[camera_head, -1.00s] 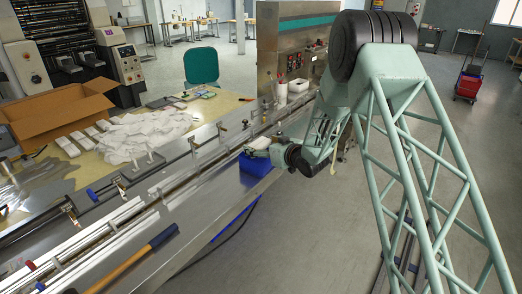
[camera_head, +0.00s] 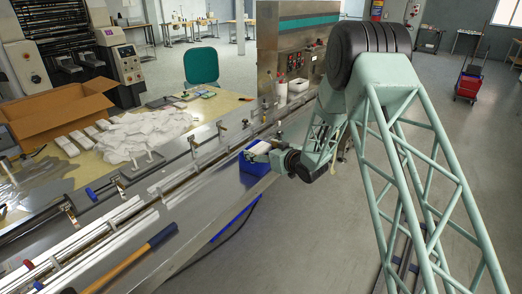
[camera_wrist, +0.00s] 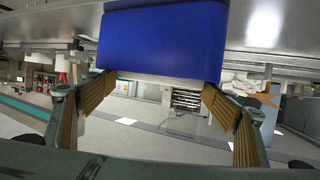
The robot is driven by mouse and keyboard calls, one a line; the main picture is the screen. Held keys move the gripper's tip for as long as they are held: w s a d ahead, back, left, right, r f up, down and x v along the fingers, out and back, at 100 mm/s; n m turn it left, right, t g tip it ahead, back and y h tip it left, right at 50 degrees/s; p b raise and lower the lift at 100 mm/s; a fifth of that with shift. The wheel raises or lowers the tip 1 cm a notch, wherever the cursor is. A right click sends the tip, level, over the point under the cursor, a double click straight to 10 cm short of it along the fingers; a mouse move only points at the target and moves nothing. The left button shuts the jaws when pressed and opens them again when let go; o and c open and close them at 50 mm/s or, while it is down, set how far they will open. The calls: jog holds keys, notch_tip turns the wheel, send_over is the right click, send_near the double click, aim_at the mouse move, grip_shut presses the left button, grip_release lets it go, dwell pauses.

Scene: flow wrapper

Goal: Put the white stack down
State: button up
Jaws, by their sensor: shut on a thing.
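The white stack (camera_head: 263,146) is a small pale block at the end of my gripper (camera_head: 261,154) in the head view. It is right over the blue bin (camera_head: 253,167), which stands at the right edge of the steel machine bed. I cannot tell whether the stack touches the bin. In the wrist view the two ribbed fingers of my gripper (camera_wrist: 157,92) stand apart on either side, with the bin (camera_wrist: 165,40) filling the space between and above them. The stack is not clearly seen there. My gripper is shut on the stack.
A tool with a yellow-brown handle (camera_head: 125,270) lies on the near bed. A steel cabinet (camera_head: 290,55) stands beyond.

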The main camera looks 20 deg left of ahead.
jog(key=shift+f, duration=0.3)
jog(key=o, duration=0.7)
jog(key=shift+s+f, duration=0.1)
jog(key=shift+f, duration=0.05)
jog(key=shift+o, duration=0.2)
jog(key=shift+r, duration=0.25)
jog(key=shift+r+p, duration=0.5)
jog(key=shift+r, duration=0.1)
jog(key=v, duration=1.2)
